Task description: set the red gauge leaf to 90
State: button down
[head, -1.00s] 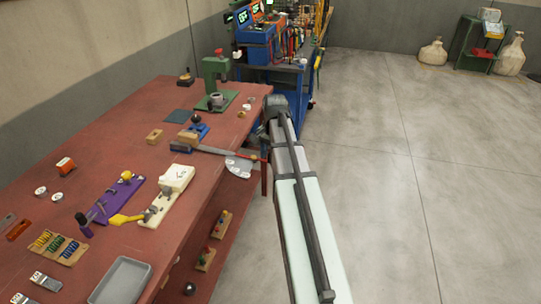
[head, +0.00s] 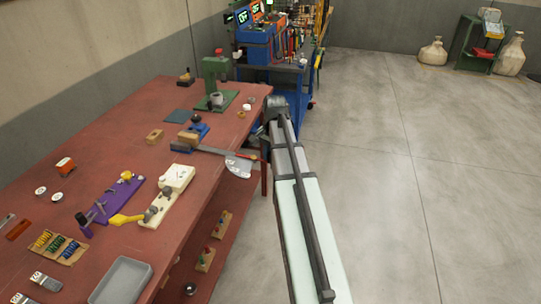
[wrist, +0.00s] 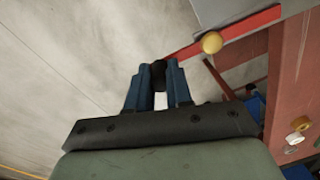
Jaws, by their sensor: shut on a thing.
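The red gauge leaf (wrist: 250,27) runs in the wrist view from the upper right down to my gripper (wrist: 158,74), with a yellow round knob (wrist: 211,43) beside it. The blue fingers are shut on a dark piece at the leaf's end. My gripper is mostly hidden by my arm there. I cannot read any scale marks or the leaf's angle.
The red-brown bench (head: 130,120) carries a green press (head: 215,80), a purple board (head: 115,202), a cream fixture (head: 172,190) and a grey tray (head: 120,280). A blue cart (head: 290,75) stands beyond.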

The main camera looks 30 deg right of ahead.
jog(key=shift+d, duration=0.1)
dwell(0.4)
jog(key=w+n, duration=0.8)
jog(key=n, duration=1)
jog(key=shift+w+r, duration=0.2)
jog(key=shift+w, duration=0.15)
dwell(0.4)
jog(key=c, duration=1)
grip_release()
jog(key=shift+r, duration=0.15)
